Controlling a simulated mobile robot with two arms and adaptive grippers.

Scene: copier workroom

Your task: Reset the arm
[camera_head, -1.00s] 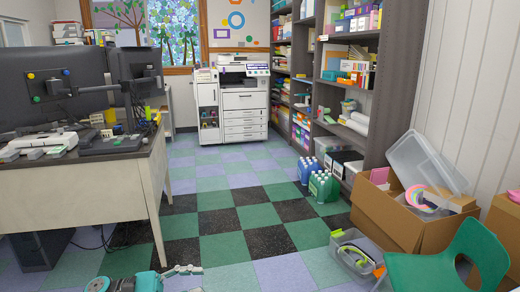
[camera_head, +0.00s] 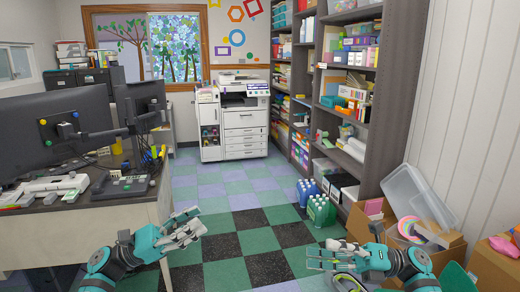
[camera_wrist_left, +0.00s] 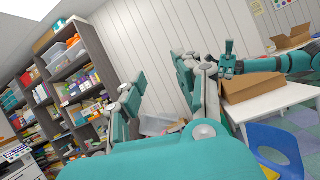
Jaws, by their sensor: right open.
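My left gripper (camera_head: 196,224) is in the head view at lower left, in front of the desk's right end. Its fingers are apart with nothing between them. In the left wrist view its two fingers (camera_wrist_left: 165,98) stand wide apart and empty, with shelves and the wall behind. My right gripper (camera_head: 312,259) is at lower right in the head view, pointing left. In the left wrist view, a teal arm of mine (camera_wrist_left: 285,64) reaches in from the right.
A desk (camera_head: 95,222) with monitors stands at left. A copier (camera_head: 243,122) stands at the back. Tall shelves (camera_head: 392,85), bottle packs (camera_head: 320,211) and a cardboard box (camera_head: 445,256) line the right. The checkered floor (camera_head: 230,195) between is clear.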

